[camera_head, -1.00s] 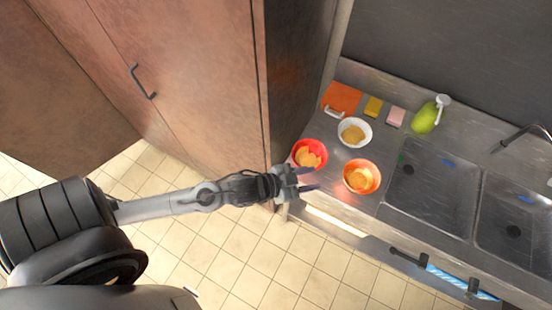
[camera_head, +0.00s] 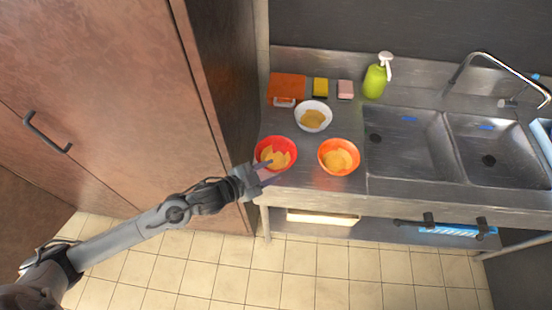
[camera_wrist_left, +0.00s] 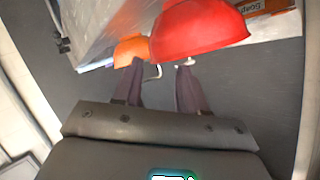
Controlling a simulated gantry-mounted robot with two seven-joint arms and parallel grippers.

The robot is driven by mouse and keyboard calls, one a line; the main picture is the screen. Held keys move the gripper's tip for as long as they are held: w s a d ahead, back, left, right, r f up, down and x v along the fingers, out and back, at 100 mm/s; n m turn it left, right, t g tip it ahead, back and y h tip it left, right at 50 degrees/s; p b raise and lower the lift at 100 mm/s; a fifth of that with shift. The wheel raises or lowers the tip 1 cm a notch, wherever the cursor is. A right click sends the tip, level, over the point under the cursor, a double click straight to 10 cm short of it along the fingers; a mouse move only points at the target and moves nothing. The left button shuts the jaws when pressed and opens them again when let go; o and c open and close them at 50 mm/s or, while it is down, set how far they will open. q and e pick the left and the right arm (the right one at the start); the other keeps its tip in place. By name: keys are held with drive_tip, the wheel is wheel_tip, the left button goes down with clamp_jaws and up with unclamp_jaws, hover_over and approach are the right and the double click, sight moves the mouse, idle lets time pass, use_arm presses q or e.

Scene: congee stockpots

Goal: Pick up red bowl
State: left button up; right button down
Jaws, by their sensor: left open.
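The red bowl (camera_head: 262,151) holds orange-yellow chunks and stands upright on the steel counter, near its front left end. My left gripper (camera_head: 268,174) is at the bowl's front edge in the head view, with its fingers open. In the left wrist view the red bowl (camera_wrist_left: 200,28) is just beyond the open fingers of the left gripper (camera_wrist_left: 161,67), towards the upper right. I cannot tell whether a finger touches the bowl. My right gripper is not in view.
An orange bowl (camera_head: 326,164) stands right of the red one, and a white bowl (camera_head: 300,120) behind. An orange item (camera_head: 287,86), yellow sponge (camera_head: 320,87), pink sponge (camera_head: 345,89) and green soap bottle (camera_head: 375,83) line the back. A tall cabinet (camera_head: 110,100) stands left; sinks (camera_head: 408,145) are right.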

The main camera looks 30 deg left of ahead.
sight(290, 165)
use_arm(q)
drive_tip(key=shift+d+x, duration=0.2)
drive_tip(key=shift+x, duration=2.9)
drive_tip(key=shift+s+f, duration=0.1)
drive_tip(key=shift+f, duration=0.05)
drive_tip(key=shift+c, duration=0.3)
clamp_jaws()
